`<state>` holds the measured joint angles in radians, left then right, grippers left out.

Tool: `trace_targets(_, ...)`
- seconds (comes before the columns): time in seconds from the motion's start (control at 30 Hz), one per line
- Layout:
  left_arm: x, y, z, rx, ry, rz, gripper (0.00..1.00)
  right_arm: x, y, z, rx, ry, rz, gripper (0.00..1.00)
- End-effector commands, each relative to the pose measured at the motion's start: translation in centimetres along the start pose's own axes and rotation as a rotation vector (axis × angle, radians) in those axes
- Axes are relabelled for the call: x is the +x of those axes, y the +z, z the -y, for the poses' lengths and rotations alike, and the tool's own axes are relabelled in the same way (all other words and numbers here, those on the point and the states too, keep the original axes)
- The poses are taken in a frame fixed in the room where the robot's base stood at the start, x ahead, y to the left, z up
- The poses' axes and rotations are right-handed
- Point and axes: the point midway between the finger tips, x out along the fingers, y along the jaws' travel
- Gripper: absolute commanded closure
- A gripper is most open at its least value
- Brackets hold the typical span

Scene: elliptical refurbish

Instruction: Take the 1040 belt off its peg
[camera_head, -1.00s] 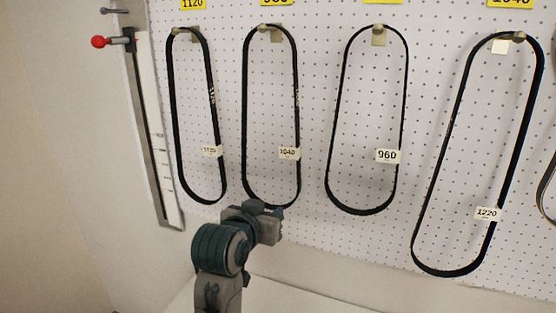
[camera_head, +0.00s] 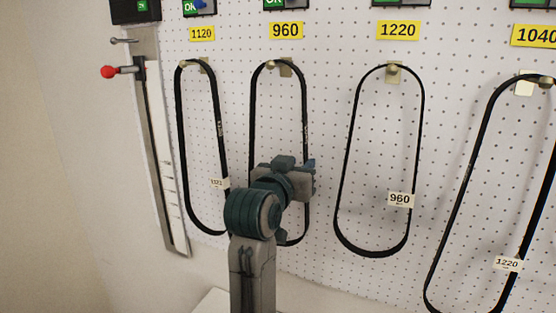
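The 1040 belt (camera_head: 252,115) is a long black loop, second from the left, hanging from a peg (camera_head: 270,64) under the yellow 960 label (camera_head: 286,30). Its tag, readable as 1040 a second ago, is now hidden behind my arm. My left gripper (camera_head: 308,180) is in front of the belt's lower half, well below the peg, and covers part of both strands. I cannot tell whether it touches the belt or how its fingers stand. The belt still hangs from its peg. My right gripper is not in view.
A belt (camera_head: 181,130) under the 1120 label hangs to the left. The belt tagged 960 (camera_head: 344,150) and the belt tagged 1220 (camera_head: 470,180) hang to the right. A gauge rail with a red knob (camera_head: 107,72) stands at the far left. Bare pegboard separates the belts.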

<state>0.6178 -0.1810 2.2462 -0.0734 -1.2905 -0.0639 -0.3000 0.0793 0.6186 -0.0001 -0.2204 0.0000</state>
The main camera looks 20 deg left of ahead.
Motion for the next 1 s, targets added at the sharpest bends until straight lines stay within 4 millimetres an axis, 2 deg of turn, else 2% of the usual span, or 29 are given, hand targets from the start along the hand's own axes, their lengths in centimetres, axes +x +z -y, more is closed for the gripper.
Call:
trace_targets(0.03, 0.7, -0.7, -0.2, 0.000, 0.001, 0.004, 0.70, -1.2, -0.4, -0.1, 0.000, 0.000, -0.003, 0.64)
trace_targets(0.2, 2.9, -0.7, -0.5, 0.001, 0.000, 0.004, 0.70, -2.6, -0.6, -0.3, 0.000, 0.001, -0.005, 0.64)
trace_targets(0.33, 3.8, -0.5, -0.4, 0.000, 0.000, 0.002, 0.70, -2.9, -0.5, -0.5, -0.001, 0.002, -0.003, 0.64)
trace_targets(0.57, 3.9, -0.3, -0.4, 0.000, 0.000, 0.000, 0.70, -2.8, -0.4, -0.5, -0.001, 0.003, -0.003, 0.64)
trace_targets(0.7, 3.9, -0.3, -0.4, 0.000, 0.000, 0.000, 0.97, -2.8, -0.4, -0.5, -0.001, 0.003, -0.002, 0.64)
trace_targets(0.73, 3.8, -0.3, -0.4, 0.000, 0.000, 0.000, 1.00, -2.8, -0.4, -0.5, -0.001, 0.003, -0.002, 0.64)
trace_targets(1.0, 3.8, -0.4, -0.4, 0.000, 0.000, 0.000, 1.00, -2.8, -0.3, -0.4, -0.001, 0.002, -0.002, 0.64)
